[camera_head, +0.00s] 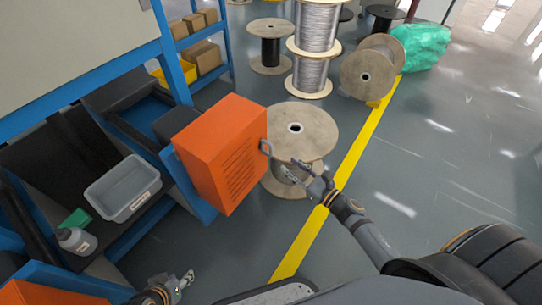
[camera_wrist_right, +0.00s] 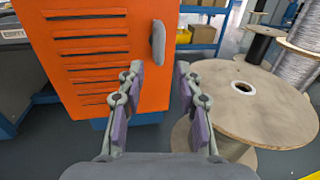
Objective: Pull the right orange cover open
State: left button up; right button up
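The right orange cover (camera_head: 222,150) is a slatted box-shaped hood on the blue machine, and it looks closed. Its grey handle (camera_head: 265,147) stands out at the right edge; in the right wrist view the handle (camera_wrist_right: 158,43) is upright, ahead of the fingers. My right gripper (camera_head: 298,173) is open and empty, a little right of and below the handle, apart from it. In the right wrist view both fingers of this gripper (camera_wrist_right: 160,75) are spread, with the handle roughly in line with the gap. My left gripper (camera_head: 174,281) is low at the bottom left, seemingly open and empty, away from the cover.
A wooden cable spool (camera_head: 318,130) stands close behind my right gripper. More spools stand at the back, near a green bundle (camera_head: 421,46). A grey bin (camera_head: 124,188) and a white bottle (camera_head: 76,242) sit on the machine's left. Another orange part (camera_head: 38,293) shows bottom left. Floor right of the yellow line is clear.

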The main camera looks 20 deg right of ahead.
aim_at(272, 151)
jog(key=x, duration=1)
jog(key=shift+w, duration=0.2)
grip_shut()
